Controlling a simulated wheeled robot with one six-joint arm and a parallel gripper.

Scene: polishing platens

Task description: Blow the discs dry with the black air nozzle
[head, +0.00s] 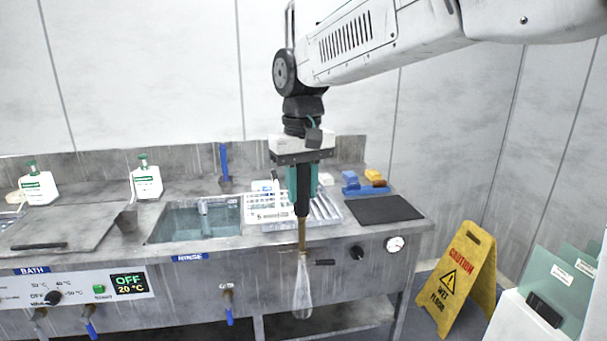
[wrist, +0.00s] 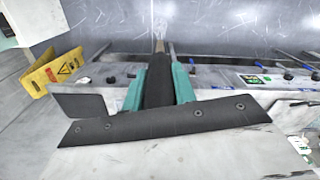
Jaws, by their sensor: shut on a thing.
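My gripper (head: 302,182) has teal fingers shut on the black air nozzle (head: 302,205), which points straight down. Its thin brass tip (head: 302,236) is in front of the bench's front edge, with a pale translucent cone (head: 302,292) below it that looks like an air jet. In the wrist view the teal fingers of my gripper (wrist: 158,88) clasp the black nozzle body (wrist: 157,78) from both sides. A white rack (head: 265,213) stands on the bench behind the nozzle, partly hidden by it. I cannot make out any discs for sure.
The steel bench holds a rinse basin (head: 200,222), white bottles (head: 146,182) and a black mat (head: 384,209). A gauge (head: 395,244) and valve knobs are on its front. A yellow caution sign (head: 460,280) stands right of the bench, near teal panels (head: 553,285).

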